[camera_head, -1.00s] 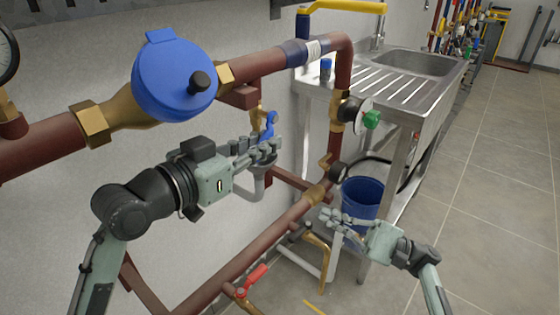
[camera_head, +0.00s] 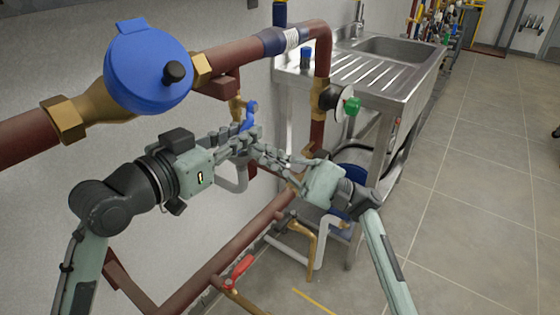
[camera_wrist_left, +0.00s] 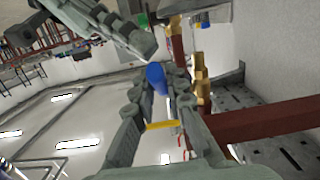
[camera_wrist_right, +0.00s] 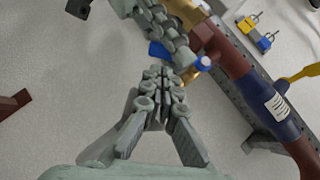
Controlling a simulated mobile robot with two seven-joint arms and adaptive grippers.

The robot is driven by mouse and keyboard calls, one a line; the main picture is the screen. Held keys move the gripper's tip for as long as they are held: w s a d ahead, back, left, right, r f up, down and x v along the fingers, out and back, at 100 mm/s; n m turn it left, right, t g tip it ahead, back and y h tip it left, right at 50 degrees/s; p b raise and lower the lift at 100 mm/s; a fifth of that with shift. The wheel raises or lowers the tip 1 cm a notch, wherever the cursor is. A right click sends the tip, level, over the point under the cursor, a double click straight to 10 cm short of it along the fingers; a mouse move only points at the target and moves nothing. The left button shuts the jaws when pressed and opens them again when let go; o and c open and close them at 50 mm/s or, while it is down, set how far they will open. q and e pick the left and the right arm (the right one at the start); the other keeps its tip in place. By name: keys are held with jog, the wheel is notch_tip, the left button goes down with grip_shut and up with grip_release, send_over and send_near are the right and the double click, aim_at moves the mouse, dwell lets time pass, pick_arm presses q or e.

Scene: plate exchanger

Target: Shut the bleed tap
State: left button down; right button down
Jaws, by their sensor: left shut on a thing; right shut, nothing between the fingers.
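A small brass tap with a blue lever (camera_head: 250,112) hangs under the upper red-brown pipe. My left gripper (camera_head: 246,140) is shut on the lever, whose upper end stands clear of the fingers. The blue lever (camera_wrist_left: 156,76) also shows between the fingers in the left wrist view. My right gripper (camera_head: 268,154) is shut and empty, its fingertips close beside my left fingers and just below the lever. In the right wrist view, its closed fingertips (camera_wrist_right: 160,76) point at the blue lever (camera_wrist_right: 158,49), partly hidden by my left fingers; contact is unclear.
A blue-capped meter (camera_head: 148,65) sits on the upper pipe at left. A steel sink (camera_head: 385,60) and a green-knobbed valve (camera_head: 352,106) are at right. A red-handled tap (camera_head: 238,270) is low down. A blue bucket (camera_head: 352,180) stands behind my right arm. The floor at right is clear.

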jog(key=shift+s+a+r, duration=0.25)
jog(key=shift+s+r, duration=0.05)
jog(key=shift+r, duration=0.1)
jog(key=shift+s+a+r+m+t, duration=0.3)
jog(key=shift+s+r+m+t, duration=0.1)
jog(key=shift+r+t, duration=0.1)
pick_arm(q)
jog(key=c, duration=1.5)
grip_release()
jog(key=shift+f, duration=0.1)
jog(key=shift+c, duration=0.2)
jog(key=shift+f, duration=0.1)
pick_arm(e)
jog(key=shift+r, duration=0.1)
pick_arm(q)
jog(key=shift+d, duration=0.1)
